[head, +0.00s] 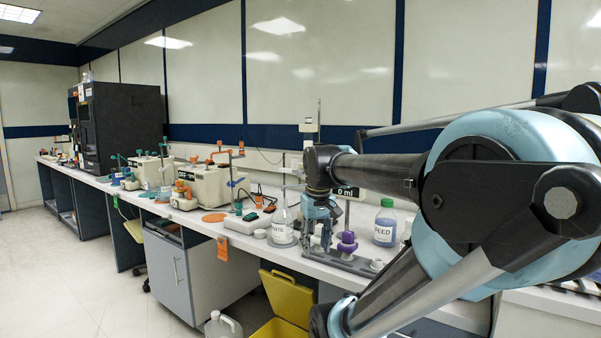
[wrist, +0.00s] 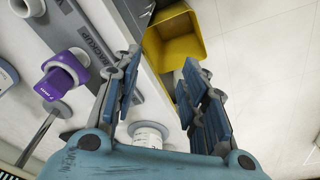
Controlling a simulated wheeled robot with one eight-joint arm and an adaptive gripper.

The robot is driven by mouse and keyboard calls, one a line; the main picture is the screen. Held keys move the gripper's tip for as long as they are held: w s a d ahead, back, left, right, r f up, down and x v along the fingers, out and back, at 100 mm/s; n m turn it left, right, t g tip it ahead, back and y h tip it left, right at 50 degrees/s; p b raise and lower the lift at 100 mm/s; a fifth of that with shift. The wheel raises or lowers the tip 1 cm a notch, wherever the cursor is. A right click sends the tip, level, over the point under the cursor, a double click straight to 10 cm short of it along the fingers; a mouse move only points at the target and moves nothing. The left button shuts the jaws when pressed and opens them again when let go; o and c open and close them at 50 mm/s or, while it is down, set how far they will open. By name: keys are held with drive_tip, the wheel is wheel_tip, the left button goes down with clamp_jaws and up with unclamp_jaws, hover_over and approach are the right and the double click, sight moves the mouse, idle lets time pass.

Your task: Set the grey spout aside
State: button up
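My gripper (head: 318,218) is over the front of the bench, beside the rack with the purple fitting. In the wrist view my gripper (wrist: 160,65) is open, with its blue-grey fingers wide apart and nothing held between them. A small pale grey fitting (wrist: 27,7), which may be the grey spout, is at the top left corner, left of the fingers and apart from them. I cannot tell its shape for sure, as the frame edge cuts it. In the head view I cannot pick out the spout; my gripper and arm cover part of that area.
A purple fitting (wrist: 62,75) stands left of my fingers; it also shows in the head view (head: 347,242). A labelled flask (head: 283,225) stands left of my gripper and a blue bottle (head: 385,224) right. A yellow bin (head: 288,300) is below the bench edge.

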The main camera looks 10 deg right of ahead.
drive_tip(key=w+r+n+g, duration=0.2)
drive_tip(key=w+r+n, duration=0.2)
drive_tip(key=w+r, duration=2.8)
drive_tip(key=f, duration=0.5)
drive_tip(key=s+f, duration=0.1)
drive_tip(key=f, duration=1)
drive_tip(key=shift+s, duration=0.2)
clamp_jaws()
drive_tip(key=shift+d, duration=0.15)
